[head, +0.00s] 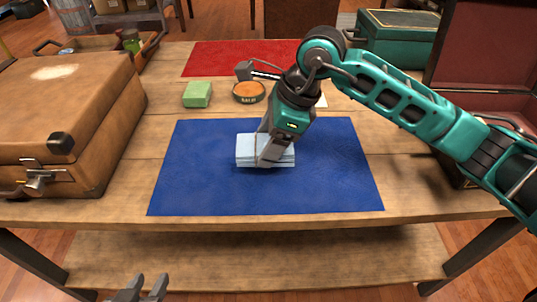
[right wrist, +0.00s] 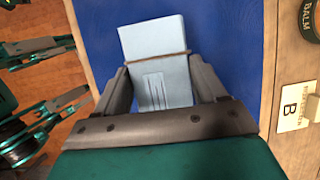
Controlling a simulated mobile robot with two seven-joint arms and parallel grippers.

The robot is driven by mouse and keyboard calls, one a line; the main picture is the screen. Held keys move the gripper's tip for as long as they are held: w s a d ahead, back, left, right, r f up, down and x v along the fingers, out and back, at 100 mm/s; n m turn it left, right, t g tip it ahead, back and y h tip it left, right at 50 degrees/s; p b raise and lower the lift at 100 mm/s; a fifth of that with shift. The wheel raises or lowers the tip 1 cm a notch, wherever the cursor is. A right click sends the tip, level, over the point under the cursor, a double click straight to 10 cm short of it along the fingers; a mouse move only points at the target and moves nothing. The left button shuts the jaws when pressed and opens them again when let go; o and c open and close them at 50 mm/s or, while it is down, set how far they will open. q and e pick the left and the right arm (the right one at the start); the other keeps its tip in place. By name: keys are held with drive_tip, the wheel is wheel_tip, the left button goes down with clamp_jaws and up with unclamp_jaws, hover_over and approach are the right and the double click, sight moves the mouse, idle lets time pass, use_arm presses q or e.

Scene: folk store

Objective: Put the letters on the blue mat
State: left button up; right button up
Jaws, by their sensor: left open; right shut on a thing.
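The letters (head: 245,150) are a pale blue bundle with a thin band around it. They are at the middle of the blue mat (head: 200,190) on the table. My right gripper (head: 270,158) reaches down from above and is shut on the letters. In the right wrist view, the letters (right wrist: 153,42) sit between the two fingers over the blue mat (right wrist: 215,30). I cannot tell whether their underside touches the mat. My left gripper (head: 140,288) is open and empty at the bottom edge, in front of the table.
A brown suitcase (head: 60,110) stands at the left. A green block (head: 197,94) and a balm tin (head: 248,92) lie behind the mat. A red mat (head: 215,58) is further back. A teal box (head: 395,38) is at the back right. A card marked B (right wrist: 298,113) lies beside the blue mat.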

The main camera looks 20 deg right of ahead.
wheel_tip(320, 180, down, 4)
drive_tip(key=shift+r, duration=0.1)
drive_tip(key=shift+b, duration=0.35)
drive_tip(key=o, duration=0.7)
drive_tip(key=shift+f, duration=0.25)
drive_tip(key=o, duration=0.5)
drive_tip(key=shift+c, duration=0.2)
drive_tip(key=shift+r, duration=0.1)
